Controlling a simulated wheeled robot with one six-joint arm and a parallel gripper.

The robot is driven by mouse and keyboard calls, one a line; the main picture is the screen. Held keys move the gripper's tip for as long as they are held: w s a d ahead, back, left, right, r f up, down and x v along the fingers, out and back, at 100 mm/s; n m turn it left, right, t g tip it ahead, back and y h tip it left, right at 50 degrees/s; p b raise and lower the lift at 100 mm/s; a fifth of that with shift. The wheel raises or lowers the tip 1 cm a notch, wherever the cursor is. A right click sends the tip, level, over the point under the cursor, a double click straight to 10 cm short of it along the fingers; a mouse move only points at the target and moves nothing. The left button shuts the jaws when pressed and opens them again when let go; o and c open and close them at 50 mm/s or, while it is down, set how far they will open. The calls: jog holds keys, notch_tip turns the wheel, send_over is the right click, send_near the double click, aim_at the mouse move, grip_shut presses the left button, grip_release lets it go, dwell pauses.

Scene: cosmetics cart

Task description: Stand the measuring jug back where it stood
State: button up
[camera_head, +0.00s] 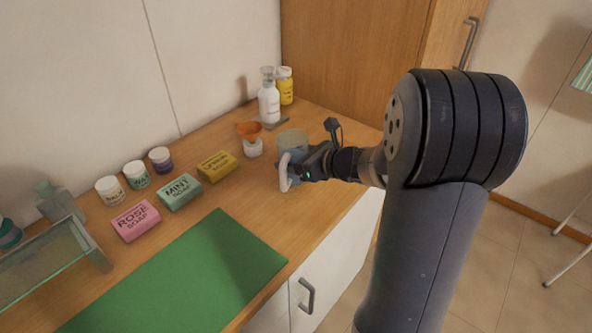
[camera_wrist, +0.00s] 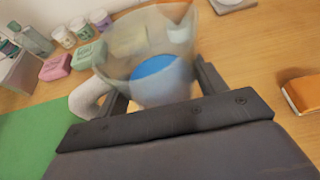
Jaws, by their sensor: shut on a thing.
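The measuring jug (camera_head: 291,143) is see-through with a pale curved handle, and is at the right part of the wooden counter in the head view. My gripper (camera_head: 303,164) is shut on it from the right. In the wrist view the jug (camera_wrist: 135,62) fills the top middle between the fingers of my gripper (camera_wrist: 160,95), with a blue patch inside it and its handle to the left. I cannot tell whether its base touches the counter.
A white pump bottle (camera_head: 268,103) and yellow bottle (camera_head: 286,87) stand behind. Several soaps, including the yellow one (camera_head: 217,166), and a green mat (camera_head: 190,270) lie left. Bare wood shows in front.

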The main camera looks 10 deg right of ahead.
jog(key=shift+f, duration=1.7)
jog(key=shift+f+b, duration=0.2)
jog(key=shift+b, duration=0.2)
jog(key=o, duration=1.3)
jog(key=shift+c, duration=0.2)
jog(key=shift+r, duration=0.2)
jog(key=v, duration=1.2)
